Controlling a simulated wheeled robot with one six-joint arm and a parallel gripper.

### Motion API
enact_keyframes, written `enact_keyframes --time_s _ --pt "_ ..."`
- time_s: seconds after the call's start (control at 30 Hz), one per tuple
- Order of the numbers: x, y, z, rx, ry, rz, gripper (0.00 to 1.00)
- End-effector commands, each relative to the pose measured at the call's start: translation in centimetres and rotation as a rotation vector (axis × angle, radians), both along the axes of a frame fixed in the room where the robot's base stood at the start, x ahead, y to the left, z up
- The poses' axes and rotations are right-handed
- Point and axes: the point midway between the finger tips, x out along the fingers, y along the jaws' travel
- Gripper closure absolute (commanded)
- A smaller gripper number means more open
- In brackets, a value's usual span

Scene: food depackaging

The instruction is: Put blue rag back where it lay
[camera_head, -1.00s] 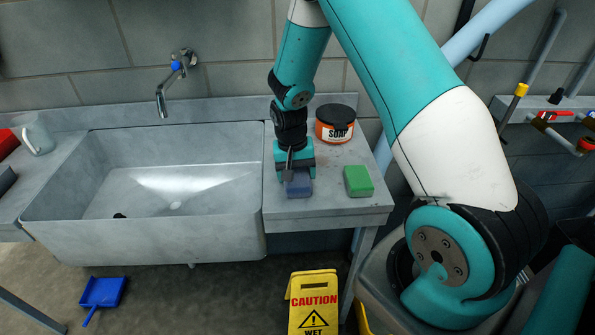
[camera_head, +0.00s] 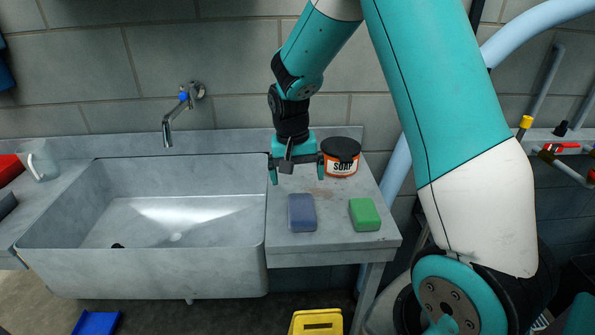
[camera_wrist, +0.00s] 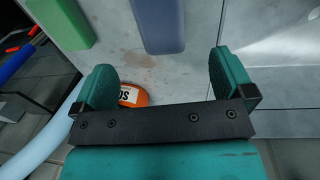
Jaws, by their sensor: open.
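The blue rag (camera_head: 301,212), a folded blue-purple block, lies flat on the counter right of the sink. It also shows at the top of the wrist view (camera_wrist: 160,22). My gripper (camera_head: 297,176) is open and empty above the counter, behind the blue rag and apart from it. Its two teal fingers are spread wide in the wrist view (camera_wrist: 168,78), with nothing between them.
A green block (camera_head: 364,214) lies right of the rag. An orange soap tub (camera_head: 340,158) with a black lid stands close to the right of my gripper. The sink (camera_head: 140,248) is left of the counter; a pitcher (camera_head: 38,160) stands at far left.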

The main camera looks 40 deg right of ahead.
Motion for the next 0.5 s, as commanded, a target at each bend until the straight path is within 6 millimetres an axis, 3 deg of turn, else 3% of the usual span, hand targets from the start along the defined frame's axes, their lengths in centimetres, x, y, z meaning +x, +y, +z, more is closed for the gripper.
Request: enact_keyframes --time_s 0.13,0.23,0.37,0.5 --pt "0.1 0.2 1.6 0.002 -0.003 0.005 0.00" --pt "-0.6 2.0 3.1 0.026 -0.017 0.071 0.00" --pt "-3.9 7.9 6.9 0.116 -0.068 0.319 0.00" --pt "-10.7 15.1 10.7 0.241 -0.133 0.680 0.00"
